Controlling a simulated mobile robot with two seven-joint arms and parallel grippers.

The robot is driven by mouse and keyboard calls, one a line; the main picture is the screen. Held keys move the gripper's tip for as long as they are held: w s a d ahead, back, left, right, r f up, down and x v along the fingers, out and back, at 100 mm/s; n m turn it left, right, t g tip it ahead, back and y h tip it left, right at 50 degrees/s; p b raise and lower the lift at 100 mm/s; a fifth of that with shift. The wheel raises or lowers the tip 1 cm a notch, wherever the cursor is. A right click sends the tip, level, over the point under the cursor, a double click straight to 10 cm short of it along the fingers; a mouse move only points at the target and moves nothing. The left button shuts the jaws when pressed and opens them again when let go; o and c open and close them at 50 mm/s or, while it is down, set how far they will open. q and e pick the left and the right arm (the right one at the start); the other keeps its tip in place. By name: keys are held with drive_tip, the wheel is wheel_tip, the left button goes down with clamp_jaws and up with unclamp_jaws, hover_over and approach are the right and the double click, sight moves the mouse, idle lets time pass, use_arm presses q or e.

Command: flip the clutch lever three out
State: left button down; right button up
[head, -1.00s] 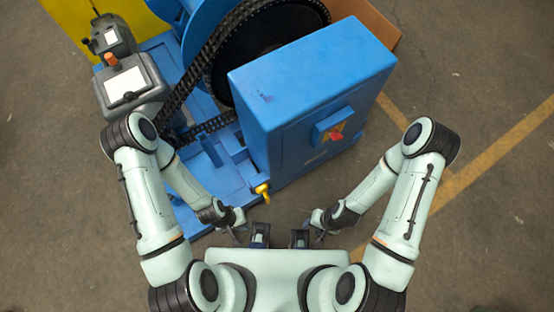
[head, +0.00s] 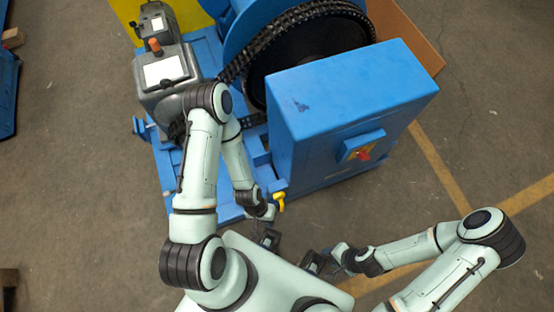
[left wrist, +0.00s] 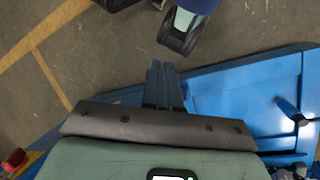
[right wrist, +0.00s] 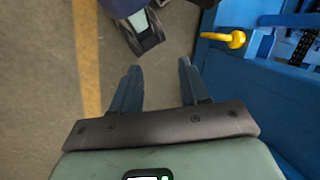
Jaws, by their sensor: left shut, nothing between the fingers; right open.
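No part is clearly recognisable as clutch lever three, and no numbering can be read. A yellow handle (head: 279,201) sticks out at the near lower corner of the blue machine's housing; it also shows in the right wrist view (right wrist: 236,39). My left gripper (head: 268,222) is just below that handle in the head view, apart from it. Its fingers are together and empty in the left wrist view (left wrist: 163,85). My right gripper (head: 330,268) is right of and below it, over the floor. Its fingers are apart and empty in the right wrist view (right wrist: 158,80).
A grey motor-like unit (head: 165,75) stands left. Bare floor (head: 400,200) lies to the right.

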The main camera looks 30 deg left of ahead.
use_arm(q)
drive_tip(key=w+a+f+m+h+b, duration=0.1)
drive_tip(key=w+f+m+b, duration=0.2)
drive_tip(key=f, duration=0.5)
drive_tip(key=w+a+f+m+h+b, duration=0.1)
drive_tip(key=w+a+f+m+b, duration=0.15)
drive_tip(key=f+b, duration=0.45)
drive_tip(key=w+a+f+m+t+h+b, duration=0.1)
drive_tip(key=w+a+f+m+b, duration=0.4)
drive_tip(key=w+a+f, duration=0.5)
wheel_tip(320, 180, down, 3)
drive_tip(key=shift+a+f+t+h+b, duration=0.25)
drive_tip(key=shift+t+b, duration=0.35)
drive_tip(key=shift+b, duration=0.5)
use_arm(e)
drive_tip(key=w+d+f+t, duration=0.1)
drive_tip(key=w+f, duration=0.1)
drive_tip(key=f, duration=0.4)
drive_tip(key=w+d+f+t+h, duration=0.1)
drive_tip(key=w+f, duration=0.2)
drive_tip(key=f, duration=0.3)
drive_tip(key=w+d+f+t, duration=0.1)
drive_tip(key=w+f, duration=0.1)
drive_tip(key=f, duration=0.4)
drive_tip(key=shift+w+d+f+m, duration=0.15)
drive_tip(key=shift+w+d+m, duration=0.2)
drive_tip(key=shift+d+m, duration=0.05)
use_arm(q)
drive_tip(key=shift+d, duration=0.1)
